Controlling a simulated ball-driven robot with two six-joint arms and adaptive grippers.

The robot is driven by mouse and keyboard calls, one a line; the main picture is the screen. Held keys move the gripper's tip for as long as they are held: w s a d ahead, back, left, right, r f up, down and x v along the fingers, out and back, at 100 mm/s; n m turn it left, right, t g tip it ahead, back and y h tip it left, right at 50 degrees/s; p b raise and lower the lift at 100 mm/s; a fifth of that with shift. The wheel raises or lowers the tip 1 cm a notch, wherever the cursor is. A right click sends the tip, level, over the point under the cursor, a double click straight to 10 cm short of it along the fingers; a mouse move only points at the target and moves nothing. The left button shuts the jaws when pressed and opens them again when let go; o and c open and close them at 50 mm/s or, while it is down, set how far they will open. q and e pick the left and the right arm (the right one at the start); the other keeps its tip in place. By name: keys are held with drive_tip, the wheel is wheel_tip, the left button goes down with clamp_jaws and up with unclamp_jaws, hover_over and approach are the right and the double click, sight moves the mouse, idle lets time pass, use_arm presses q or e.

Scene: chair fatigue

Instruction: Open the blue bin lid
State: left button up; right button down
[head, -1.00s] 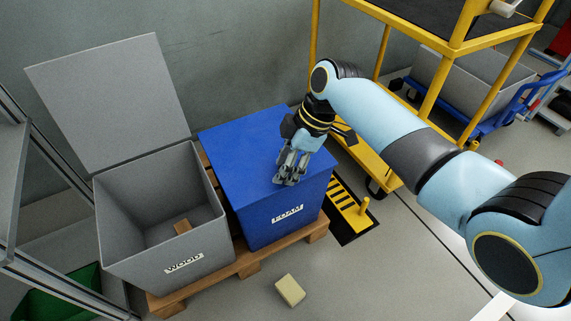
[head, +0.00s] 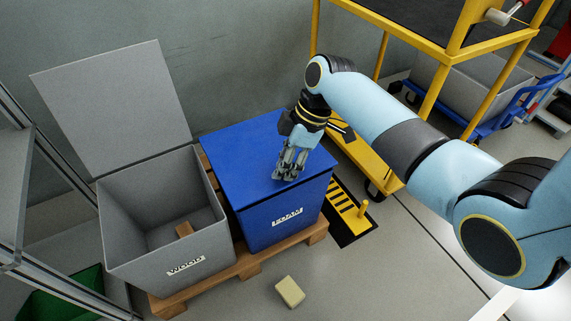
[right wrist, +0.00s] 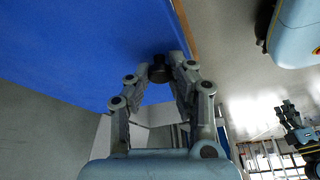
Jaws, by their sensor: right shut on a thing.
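A grey WOOD bin (head: 130,262) with its lid (head: 115,105) raised stands left of the blue bin on the pallet (head: 245,268). A pale block (head: 290,292) lies on the floor in front. A yellow cart (head: 430,95) stands to the right.

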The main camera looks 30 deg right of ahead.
use_arm(q)
drive_tip(key=s+a+f+p, duration=0.3)
drive_tip(key=s+f, duration=0.3)
drive_tip(key=f, duration=0.3)
use_arm(e)
wheel_tip(320, 180, up, 6)
drive_tip(key=w+r+g, duration=0.1)
drive_tip(key=w+g, duration=0.2)
wheel_tip(320, 180, up, 4)
drive_tip(key=m+g+b, duration=0.1)
drive_tip(key=g+b, duration=0.1)
drive_tip(key=g, duration=0.1)
hover_over(272, 158)
use_arm(q)
drive_tip(key=w+d+r, duration=0.2)
drive_tip(key=w+r, duration=0.2)
drive_tip(key=r, duration=0.1)
drive_tip(key=shift+r, duration=0.15)
use_arm(e)
drive_tip(key=shift+w+r, duration=0.1)
drive_tip(key=c, duration=1.1)
unclamp_jaws()
drive_tip(key=shift+c, duration=0.2)
drive_tip(key=v, duration=1.2)
